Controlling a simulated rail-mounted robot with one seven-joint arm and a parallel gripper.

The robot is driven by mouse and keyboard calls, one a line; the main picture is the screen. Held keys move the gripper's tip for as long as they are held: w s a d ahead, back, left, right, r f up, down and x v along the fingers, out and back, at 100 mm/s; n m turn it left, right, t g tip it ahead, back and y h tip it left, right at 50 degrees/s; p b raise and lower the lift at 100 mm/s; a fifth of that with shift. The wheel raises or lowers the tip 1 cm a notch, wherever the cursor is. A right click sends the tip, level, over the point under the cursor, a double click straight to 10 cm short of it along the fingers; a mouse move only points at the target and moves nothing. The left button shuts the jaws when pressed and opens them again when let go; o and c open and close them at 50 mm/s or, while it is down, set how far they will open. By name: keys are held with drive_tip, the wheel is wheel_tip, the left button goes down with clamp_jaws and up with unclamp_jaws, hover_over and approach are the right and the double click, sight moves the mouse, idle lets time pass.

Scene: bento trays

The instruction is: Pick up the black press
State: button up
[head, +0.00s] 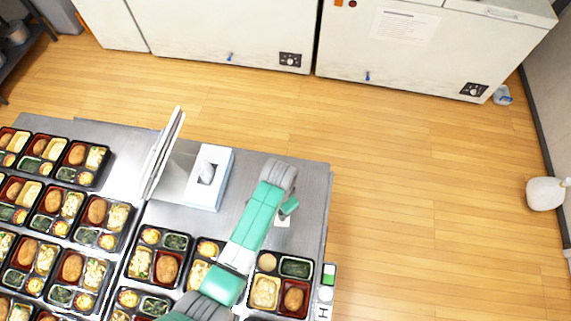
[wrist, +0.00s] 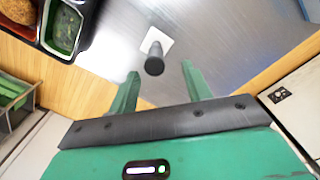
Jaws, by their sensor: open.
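The black press shows in the wrist view as a black round handle (wrist: 155,62) on a white square base (wrist: 151,43), standing on the steel table. In the head view only a white part of its base (head: 284,223) shows; my arm and gripper hide the rest. My gripper (wrist: 160,69) is open and empty, with its two green fingers pointing toward the press. The handle appears between the fingertips and slightly beyond them; neither finger seems to touch it. In the head view my gripper (head: 289,207) is above the table's right part.
A blue-white tissue box (head: 210,180) stands left of my arm, beside an upright white panel (head: 163,150). Filled bento trays (head: 265,315) line the front and left of the table. The table's right edge (head: 328,200) is close; the floor beyond is clear.

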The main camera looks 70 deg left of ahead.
drive_tip(key=f, duration=0.7)
drive_tip(key=shift+w+d+f, duration=0.15)
drive_tip(key=shift+d+f, duration=0.2)
clamp_jaws()
